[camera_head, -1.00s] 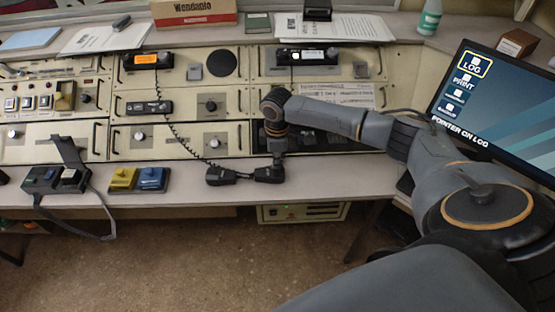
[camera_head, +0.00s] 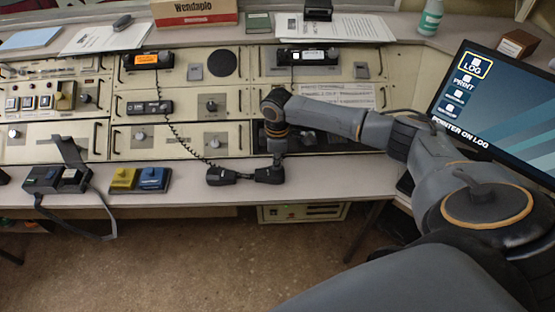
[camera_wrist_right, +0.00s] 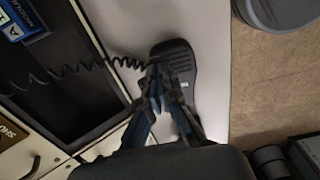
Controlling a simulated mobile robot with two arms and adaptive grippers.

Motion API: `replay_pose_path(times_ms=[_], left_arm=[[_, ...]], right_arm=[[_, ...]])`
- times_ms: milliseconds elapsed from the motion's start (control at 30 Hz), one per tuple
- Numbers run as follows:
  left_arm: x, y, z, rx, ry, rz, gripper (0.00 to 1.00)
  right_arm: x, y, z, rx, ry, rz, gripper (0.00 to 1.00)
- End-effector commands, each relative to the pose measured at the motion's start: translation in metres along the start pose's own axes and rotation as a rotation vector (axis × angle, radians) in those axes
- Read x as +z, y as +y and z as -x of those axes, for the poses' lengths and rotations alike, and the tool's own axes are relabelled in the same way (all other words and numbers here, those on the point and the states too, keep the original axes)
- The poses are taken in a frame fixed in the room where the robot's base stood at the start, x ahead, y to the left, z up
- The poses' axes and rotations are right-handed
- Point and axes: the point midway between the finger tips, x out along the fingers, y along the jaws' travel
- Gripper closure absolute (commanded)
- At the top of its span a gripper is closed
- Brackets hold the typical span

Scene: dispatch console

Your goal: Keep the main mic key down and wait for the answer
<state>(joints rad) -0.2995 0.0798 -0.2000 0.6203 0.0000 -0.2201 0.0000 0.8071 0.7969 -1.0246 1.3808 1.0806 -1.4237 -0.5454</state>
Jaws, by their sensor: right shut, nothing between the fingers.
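No label marks which mic is the main one. My left gripper is out of view.
A radio with an orange display (camera_head: 147,60) and a second radio (camera_head: 302,56) sit in the console. A monitor (camera_head: 500,110) showing "POINTER ON LOG" is at the right.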

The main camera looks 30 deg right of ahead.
Motion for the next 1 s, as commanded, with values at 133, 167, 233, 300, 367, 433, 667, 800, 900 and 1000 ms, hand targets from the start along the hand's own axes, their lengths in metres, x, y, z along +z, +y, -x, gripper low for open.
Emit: replay_pose_path(times_ms=[133,167,233,300,367,433,667,800,900,1000], left_arm=[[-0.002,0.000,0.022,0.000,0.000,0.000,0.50],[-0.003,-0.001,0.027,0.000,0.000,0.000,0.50],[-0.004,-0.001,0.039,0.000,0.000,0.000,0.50],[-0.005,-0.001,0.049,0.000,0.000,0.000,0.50],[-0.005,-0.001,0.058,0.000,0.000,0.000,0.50],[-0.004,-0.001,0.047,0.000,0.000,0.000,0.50],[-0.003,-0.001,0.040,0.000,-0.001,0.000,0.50],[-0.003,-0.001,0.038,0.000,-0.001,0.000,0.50],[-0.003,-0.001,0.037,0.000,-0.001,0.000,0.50],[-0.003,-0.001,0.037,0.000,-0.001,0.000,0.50]], right_arm=[[0.000,-0.007,0.013,-0.013,-0.007,0.004,1.00],[0.000,-0.007,0.018,-0.010,-0.006,0.003,1.00],[-0.001,-0.006,0.029,-0.005,-0.004,0.001,1.00],[-0.002,-0.006,0.039,-0.001,-0.001,-0.001,1.00],[-0.003,-0.005,0.047,0.002,0.001,-0.002,1.00],[-0.004,-0.003,0.056,0.009,0.005,-0.002,1.00],[-0.004,-0.002,0.108,0.010,0.004,-0.003,1.00],[-0.003,-0.002,0.129,0.009,0.003,-0.003,1.00],[-0.003,-0.002,0.138,0.010,0.003,-0.003,1.00],[-0.003,-0.002,0.142,0.009,0.002,-0.003,1.00]])
